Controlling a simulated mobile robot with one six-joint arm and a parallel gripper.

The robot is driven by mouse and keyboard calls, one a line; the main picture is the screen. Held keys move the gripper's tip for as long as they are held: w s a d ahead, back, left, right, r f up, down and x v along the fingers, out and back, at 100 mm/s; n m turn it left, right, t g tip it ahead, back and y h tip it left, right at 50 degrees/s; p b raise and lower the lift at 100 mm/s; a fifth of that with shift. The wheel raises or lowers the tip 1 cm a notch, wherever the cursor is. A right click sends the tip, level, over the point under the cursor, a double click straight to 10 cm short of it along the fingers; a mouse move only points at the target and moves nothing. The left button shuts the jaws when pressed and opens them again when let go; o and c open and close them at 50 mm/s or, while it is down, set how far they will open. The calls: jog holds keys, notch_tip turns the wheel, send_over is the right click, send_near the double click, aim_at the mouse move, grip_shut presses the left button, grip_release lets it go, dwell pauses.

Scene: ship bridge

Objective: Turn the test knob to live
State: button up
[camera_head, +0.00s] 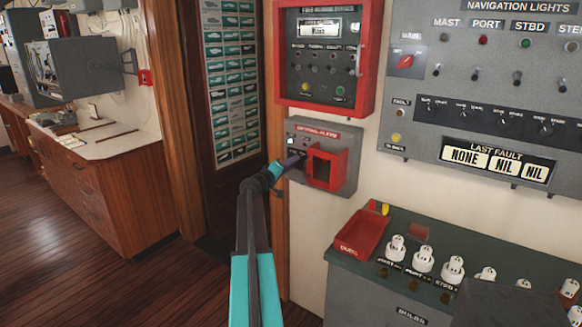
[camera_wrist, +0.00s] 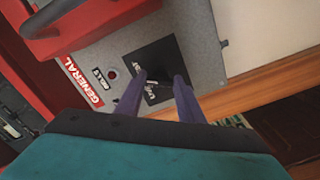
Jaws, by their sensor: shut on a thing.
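The grey general alarm box (camera_head: 349,150) hangs on the wall below the red-framed alarm panel, with a red open frame (camera_head: 339,171) on its front. In the wrist view its face (camera_wrist: 205,50) shows a "GENERAL" label and a black square plate (camera_wrist: 162,53) with small white lettering. The test knob (camera_wrist: 152,82) is a small shape on this plate, mostly hidden, and its pointing is hard to read. My gripper (camera_wrist: 158,80) is shut on the knob, one purple finger on each side. In the head view my gripper (camera_head: 297,160) reaches the box's left part.
A red-framed alarm panel (camera_head: 324,98) is above the box. The navigation lights panel (camera_head: 455,55) is to the right. A cabinet (camera_head: 350,282) below carries a red tray (camera_head: 362,233) and several white bulbs. A wooden door post (camera_head: 277,110) stands just left of the box.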

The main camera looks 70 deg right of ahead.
jog(key=shift+w+d+r+n+b, duration=0.1)
jog(key=shift+n+b, duration=0.2)
jog(key=shift+n, duration=1.95)
jog(key=shift+s+a+r+n+b, duration=0.15)
jog(key=shift+n+b, duration=0.15)
jog(key=shift+n, duration=1.9)
jog(key=shift+w+d+r+n+b, duration=0.15)
jog(key=shift+n+b, duration=0.15)
jog(key=shift+n, duration=1.95)
jog(key=o, duration=1.1)
jog(key=shift+f, duration=0.15)
jog(key=shift+c, duration=0.2)
jog(key=shift+f, duration=0.15)
